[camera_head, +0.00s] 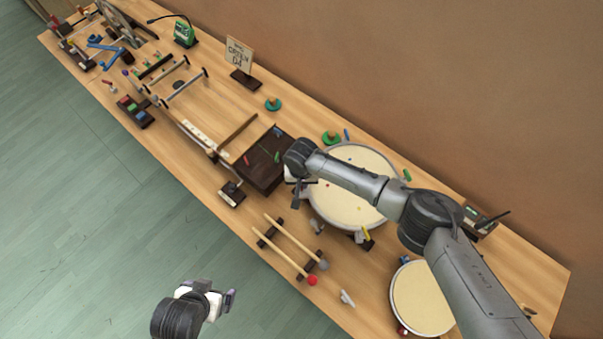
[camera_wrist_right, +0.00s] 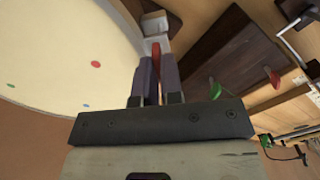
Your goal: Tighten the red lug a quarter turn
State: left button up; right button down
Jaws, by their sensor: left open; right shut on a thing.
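The large round drum (camera_head: 352,160) with a cream head stands right of the table's middle; its head fills the upper left of the right wrist view (camera_wrist_right: 60,50). The red lug (camera_wrist_right: 156,48) is at the drum's edge, between the fingers of my right gripper (camera_wrist_right: 156,68), which is shut on it. In the head view my right gripper (camera_head: 296,192) is at the drum's left rim and hides the red lug. My left gripper (camera_head: 222,298) is open and empty, over the floor in front of the table. A yellow lug (camera_head: 366,234) and a green lug (camera_head: 407,175) show on the rim.
A dark box (camera_head: 262,172) with coloured pieces lies left of the drum. Mallets on a rack (camera_head: 292,243) lie in front. A smaller drum (camera_head: 422,298) stands at the right. A small sign (camera_head: 240,56) and green-based knobs (camera_head: 273,104) stand towards the wall.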

jog(key=m+p, duration=0.3)
jog(key=shift+s+r+m+p, duration=0.1)
jog(key=shift+r+m+p, duration=0.1)
jog(key=shift+m+p, duration=0.2)
jog(key=m+p, duration=0.2)
jog(key=m, duration=0.1)
jog(key=shift+m, duration=0.3)
jog(key=m+p, duration=0.2)
jog(key=m, duration=0.2)
jog(key=shift+f, duration=0.1)
jog(key=shift+m+p, duration=0.35)
jog(key=shift+m, duration=1.15)
jog(key=c, duration=1.3)
grip_release()
jog(key=shift+o, duration=0.2)
